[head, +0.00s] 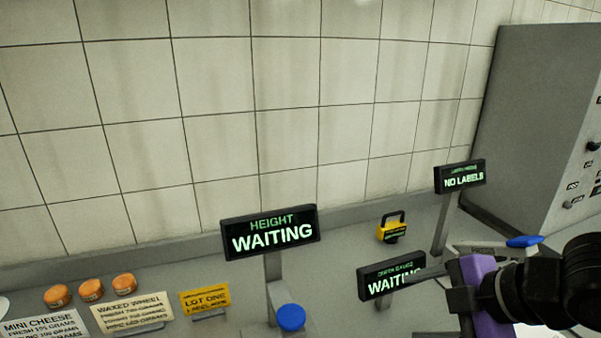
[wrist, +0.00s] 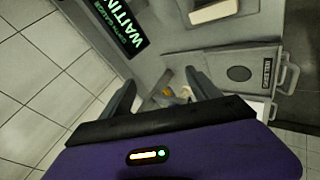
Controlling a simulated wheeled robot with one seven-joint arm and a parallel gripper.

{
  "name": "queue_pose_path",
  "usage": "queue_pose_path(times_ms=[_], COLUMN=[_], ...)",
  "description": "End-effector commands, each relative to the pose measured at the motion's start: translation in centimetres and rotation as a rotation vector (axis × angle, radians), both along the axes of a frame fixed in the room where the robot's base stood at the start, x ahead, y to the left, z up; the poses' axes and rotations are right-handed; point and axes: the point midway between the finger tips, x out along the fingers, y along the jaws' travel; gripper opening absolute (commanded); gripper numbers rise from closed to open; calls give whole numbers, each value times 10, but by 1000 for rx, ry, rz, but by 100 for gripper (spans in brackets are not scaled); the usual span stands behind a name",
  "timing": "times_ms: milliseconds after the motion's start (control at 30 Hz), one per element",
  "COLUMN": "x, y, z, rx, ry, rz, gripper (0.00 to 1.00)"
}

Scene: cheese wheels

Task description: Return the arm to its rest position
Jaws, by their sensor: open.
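My gripper (wrist: 160,100) shows in the wrist view with its two dark fingers spread apart and nothing between them. In the head view my purple and black wrist is at the lower right, in front of the counter. One finger reaches left across the "WAITING" display (head: 378,280). The rest of my arm runs off the right edge. The rest position itself is not marked in either view.
A "HEIGHT WAITING" display (head: 268,232) stands mid-counter by a blue knob (head: 291,317). A "NO LABELS" display (head: 460,177), a yellow padlock-shaped item (head: 391,229) and a grey cabinet (head: 540,120) are at right. Several orange wheels (head: 91,290) and signs sit at left.

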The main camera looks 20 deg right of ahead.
Motion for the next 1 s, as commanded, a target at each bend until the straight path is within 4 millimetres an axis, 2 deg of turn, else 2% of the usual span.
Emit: queue_pose_path(times_ms=[100, 200, 300, 400, 500, 600, 733, 867, 1000], x=[40, 63, 73, 75, 71, 64, 51, 37, 19], y=[31, 52, 61, 63, 57, 46, 30, 15, 5], z=[55, 109, 158, 196, 223, 238, 241, 227, 196], rx=[196, 388, 572, 747, 911, 1060, 1226, 1358, 1459], ry=[-224, -415, -575, -709, -821, -914, -1008, -1077, -1119], rz=[-44, -80, -115, -151, -196, -249, -331, -427, -539], gripper=[71, 71, 71, 71, 71, 71, 71, 71, 71])
